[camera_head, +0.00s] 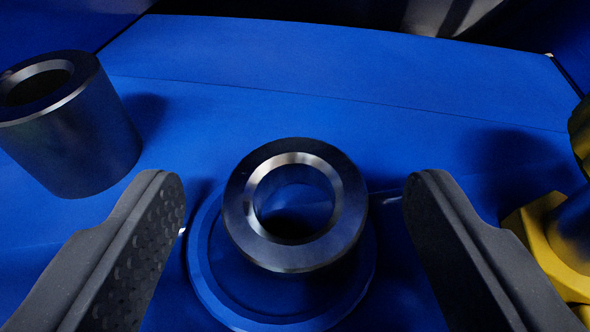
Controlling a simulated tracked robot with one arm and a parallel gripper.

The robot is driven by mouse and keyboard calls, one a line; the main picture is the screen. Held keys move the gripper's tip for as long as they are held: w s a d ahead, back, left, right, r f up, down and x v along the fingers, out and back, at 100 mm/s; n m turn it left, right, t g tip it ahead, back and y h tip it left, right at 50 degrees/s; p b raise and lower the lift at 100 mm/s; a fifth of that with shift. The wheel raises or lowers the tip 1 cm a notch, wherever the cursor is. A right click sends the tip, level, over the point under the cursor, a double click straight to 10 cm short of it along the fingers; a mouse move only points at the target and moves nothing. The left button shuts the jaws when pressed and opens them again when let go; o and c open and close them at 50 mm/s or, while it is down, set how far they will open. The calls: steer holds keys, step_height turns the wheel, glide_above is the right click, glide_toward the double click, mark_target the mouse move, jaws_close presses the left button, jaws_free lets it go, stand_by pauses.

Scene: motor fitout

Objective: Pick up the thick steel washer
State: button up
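The thick steel washer (248,235) is a short, dark, shiny ring with a wide hole, in the lower middle of the head camera view. It appears to rest on or just above a round blue raised disc (208,270). My gripper (295,195) is open, with one dark finger on each side of the washer. Clear gaps show between both fingers and the ring, so neither touches it. The left finger's textured inner pad faces the washer. The washer's underside is hidden.
A taller dark steel sleeve (75,140) stands upright at the left, beyond the left finger. A yellow part (545,240) is at the right edge, close to the right finger and partly cut off. The blue surface (330,75) behind the washer is clear.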

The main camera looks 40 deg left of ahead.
steer(key=c, duration=1.2)
steer(key=shift+o, duration=0.2)
steer(key=shift+r, duration=0.15)
